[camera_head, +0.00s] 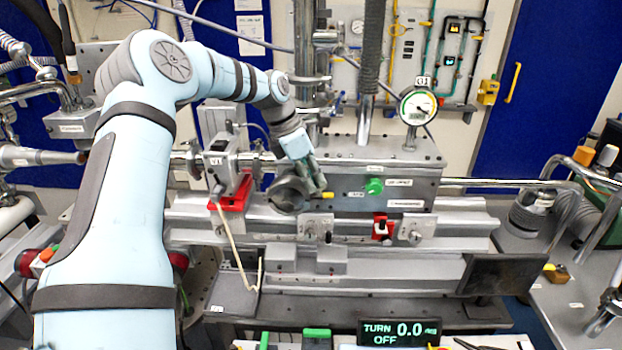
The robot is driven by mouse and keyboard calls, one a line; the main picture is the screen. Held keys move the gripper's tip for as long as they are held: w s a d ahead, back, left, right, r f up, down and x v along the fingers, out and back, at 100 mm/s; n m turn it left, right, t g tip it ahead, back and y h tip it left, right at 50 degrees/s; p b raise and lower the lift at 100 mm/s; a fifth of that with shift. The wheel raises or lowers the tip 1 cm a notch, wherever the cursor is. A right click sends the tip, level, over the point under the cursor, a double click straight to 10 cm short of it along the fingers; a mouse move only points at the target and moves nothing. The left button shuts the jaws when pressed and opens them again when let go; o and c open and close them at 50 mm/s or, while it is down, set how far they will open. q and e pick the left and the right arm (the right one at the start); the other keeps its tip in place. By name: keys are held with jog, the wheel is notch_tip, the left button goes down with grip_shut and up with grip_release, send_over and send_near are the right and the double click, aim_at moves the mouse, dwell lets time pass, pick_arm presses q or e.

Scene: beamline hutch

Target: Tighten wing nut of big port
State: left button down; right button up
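The big port appears to be the grey round clamped flange (287,195) on the left front of the steel chamber (400,181). My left gripper (314,185) points down over the right side of this flange, close against it or touching it. Its fingers overlap the flange, and I cannot tell whether they are open or closed on anything. The wing nut cannot be made out; it may be hidden behind the fingers. A small yellow piece (328,195) shows just right of the fingertips. My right gripper is not in view.
A green knob (374,186) sits right of the port. A valve with a red base (231,192) stands left. A dial gauge (418,107) stands on the chamber. A display (400,331) at the front reads "TURN 0.0" and "OFF". A pipe (500,183) runs right.

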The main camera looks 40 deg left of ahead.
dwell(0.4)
pick_arm(q)
jog(key=c, duration=2.1)
grip_release()
jog(key=shift+w, duration=0.15)
jog(key=shift+w+d, duration=0.1)
jog(key=v, duration=1.2)
jog(key=shift+w, duration=0.1)
